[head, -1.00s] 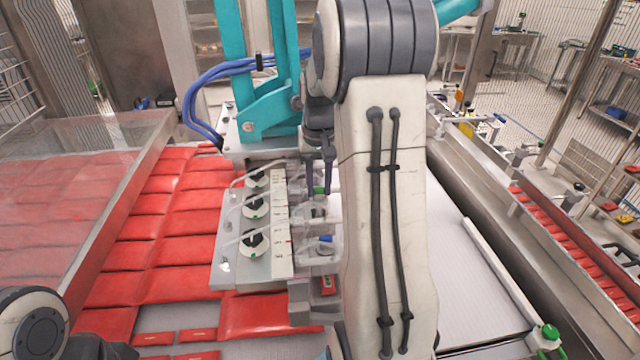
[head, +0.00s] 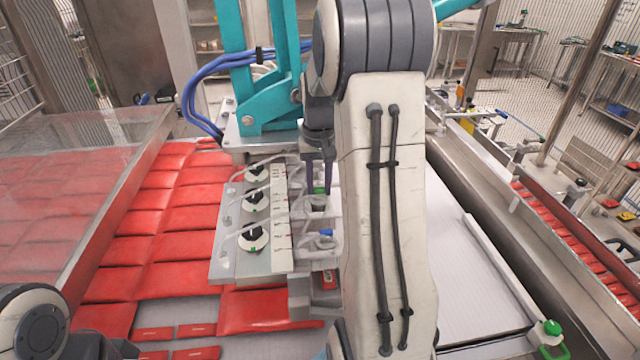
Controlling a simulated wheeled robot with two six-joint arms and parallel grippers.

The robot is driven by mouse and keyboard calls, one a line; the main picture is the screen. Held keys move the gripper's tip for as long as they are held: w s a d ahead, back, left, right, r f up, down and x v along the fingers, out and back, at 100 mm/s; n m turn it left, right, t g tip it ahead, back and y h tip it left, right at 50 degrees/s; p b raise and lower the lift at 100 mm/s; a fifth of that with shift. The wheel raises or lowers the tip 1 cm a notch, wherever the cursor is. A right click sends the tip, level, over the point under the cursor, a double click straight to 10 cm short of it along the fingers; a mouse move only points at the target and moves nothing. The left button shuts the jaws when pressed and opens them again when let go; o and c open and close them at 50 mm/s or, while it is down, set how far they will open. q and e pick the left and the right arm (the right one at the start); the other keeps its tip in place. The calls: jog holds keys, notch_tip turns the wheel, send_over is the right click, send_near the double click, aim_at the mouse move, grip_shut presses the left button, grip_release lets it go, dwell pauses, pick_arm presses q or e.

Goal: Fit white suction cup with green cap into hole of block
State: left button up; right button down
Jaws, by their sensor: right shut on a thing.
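My right gripper (head: 318,178) points down over the column of picker fittings, left of my own forearm. Its dark fingers are shut on a small piece with a green cap (head: 320,190), taken to be the suction cup; its white body is hard to make out. The block (head: 282,225) is a pale and metal bar with several cup fittings along its right side. The hole under the green cap is hidden, so I cannot tell whether the cup is in it. Of my left arm only a joint shows at the lower left; its fingertips are out of view.
A blue-capped fitting (head: 327,233) and a red one (head: 328,281) sit nearer on the block. Black-knobbed valves (head: 252,238) with clear hoses line its left. A teal picker frame (head: 270,105) stands behind. Red packets (head: 190,255) cover the conveyor at left.

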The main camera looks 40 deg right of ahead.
jog(key=shift+f+b, duration=0.65)
jog(key=shift+f, duration=0.4)
jog(key=c, duration=0.5)
grip_release()
notch_tip(320, 180, up, 10)
jog(key=shift+r+b, duration=0.25)
jog(key=shift+b, duration=0.6)
jog(key=shift+s, duration=0.1)
